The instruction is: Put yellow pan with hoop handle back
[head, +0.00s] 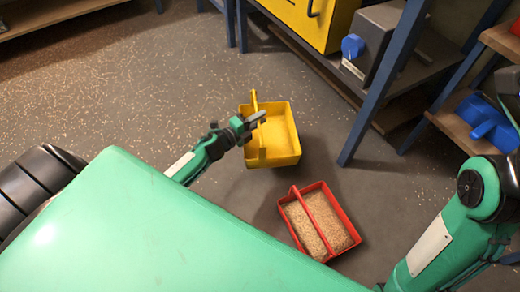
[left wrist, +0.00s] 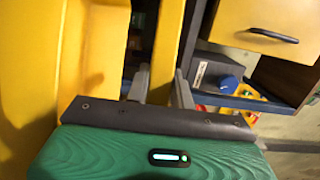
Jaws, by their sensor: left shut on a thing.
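The yellow pan (head: 285,150) with its hoop handle (head: 254,100) is in the middle of the head view, and its inside looks empty. My left gripper (head: 258,118) is at the handle, shut on it. In the left wrist view the yellow handle bar (left wrist: 168,45) runs between the two grey fingers of my left gripper (left wrist: 161,88), and a large yellow surface fills the left side. I cannot tell whether the pan touches the floor. My right arm shows at the right edge of the head view; its gripper is out of view.
A red pan (head: 345,232) full of grain stands on the floor close by, nearer to me. A blue-framed rack (head: 372,105) with a yellow cabinet (head: 318,18) and a grey box with a blue knob (head: 352,45) stands behind. A blue object (head: 485,118) lies on a right shelf. Floor at left is open, with scattered grain.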

